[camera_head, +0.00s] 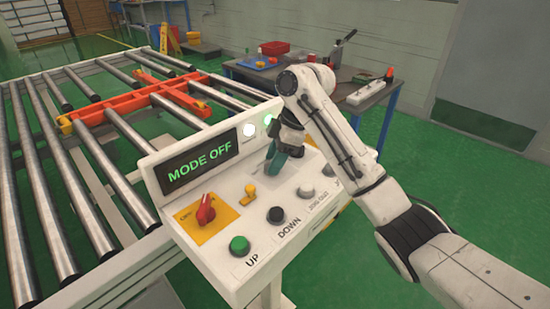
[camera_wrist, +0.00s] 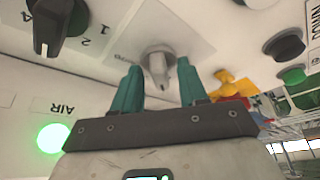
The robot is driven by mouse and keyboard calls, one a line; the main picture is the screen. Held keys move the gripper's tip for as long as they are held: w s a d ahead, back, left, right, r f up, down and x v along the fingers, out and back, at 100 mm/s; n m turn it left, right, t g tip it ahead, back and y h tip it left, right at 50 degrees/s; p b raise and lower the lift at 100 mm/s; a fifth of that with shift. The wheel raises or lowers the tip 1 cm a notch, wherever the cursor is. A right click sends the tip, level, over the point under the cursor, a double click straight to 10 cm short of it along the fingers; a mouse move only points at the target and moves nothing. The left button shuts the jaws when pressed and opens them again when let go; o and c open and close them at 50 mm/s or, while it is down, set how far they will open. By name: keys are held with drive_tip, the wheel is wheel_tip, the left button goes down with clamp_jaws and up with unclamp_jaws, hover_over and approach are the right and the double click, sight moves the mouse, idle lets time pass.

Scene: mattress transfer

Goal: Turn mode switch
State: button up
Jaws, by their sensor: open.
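A white control panel (camera_head: 222,247) carries a display (camera_head: 198,162) reading "MODE OFF". My gripper (camera_head: 273,161) is over the upper right part of the panel. In the wrist view its teal fingers (camera_wrist: 160,78) are open, one on each side of a small silver-grey rotary switch (camera_wrist: 158,60). The switch sits between the fingertips; whether they touch it I cannot tell. Its label is partly hidden and upside down. In the head view this switch is hidden by my gripper.
A red knob (camera_head: 205,212), yellow switch (camera_head: 247,194), green button (camera_head: 239,246) and black button (camera_head: 275,214) sit nearby. A black selector (camera_wrist: 55,25) marked 1 and 2 is beside the fingers. A roller conveyor (camera_head: 95,150) stands left; a workbench (camera_head: 312,84) stands behind.

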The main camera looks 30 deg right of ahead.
drive_tip(key=shift+c, duration=0.4)
clamp_jaws()
drive_tip(key=shift+r+m+p, duration=0.2)
drive_tip(key=shift+m+p, duration=0.1)
drive_tip(key=shift+p, duration=0.3)
drive_tip(key=shift+a+m+p, duration=0.1)
drive_tip(key=shift+m+p, duration=0.2)
drive_tip(key=shift+p, duration=0.15)
drive_tip(key=m+t+p, duration=0.1)
drive_tip(key=m+p, duration=0.1)
drive_tip(key=p, duration=0.1)
drive_tip(key=shift+s+r+h, duration=0.15)
drive_tip(key=shift+h, duration=0.15)
drive_tip(key=m+t+h+p, duration=0.1)
drive_tip(key=m+p, duration=0.3)
drive_tip(key=p, duration=0.1)
drive_tip(key=shift+s+a, duration=0.1)
drive_tip(key=shift+f+m+t+h+p, duration=0.25)
drive_tip(key=shift+m+h+p, duration=0.25)
drive_tip(key=shift+m+p, duration=0.6)
drive_tip(key=shift+m, duration=0.3)
